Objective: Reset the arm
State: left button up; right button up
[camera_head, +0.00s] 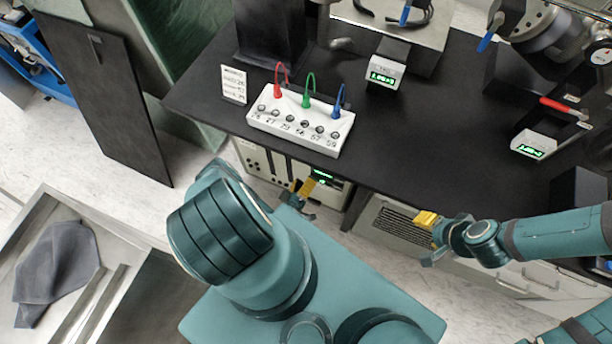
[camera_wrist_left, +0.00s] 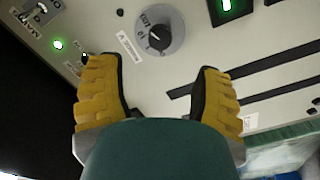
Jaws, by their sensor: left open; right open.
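My left gripper (camera_head: 303,190) has yellow finger pads and hangs in front of a beige instrument panel under the black bench. In the left wrist view the left gripper (camera_wrist_left: 160,95) is open and empty. Its fingers are spread on either side of a grey dial (camera_wrist_left: 160,32), which lies a little beyond the tips. I cannot tell whether they touch the panel. My right gripper (camera_head: 428,232), also yellow-padded, is at the bench's front edge on the right, held in front of a vented cabinet (camera_head: 402,226). Nothing shows between its fingers.
The black bench (camera_head: 430,140) carries a white block (camera_head: 300,120) with red, green and blue hoses, and small displays (camera_head: 386,73). A dark upright panel (camera_head: 105,110) stands at left. A grey cloth (camera_head: 58,270) lies in the metal sink at lower left. Open floor shows between.

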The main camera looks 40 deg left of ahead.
pick_arm(q)
jog(key=shift+w, duration=0.1)
jog(key=x, duration=0.7)
jog(key=shift+w+n, duration=0.15)
jog(key=shift+n, duration=0.15)
dwell(0.3)
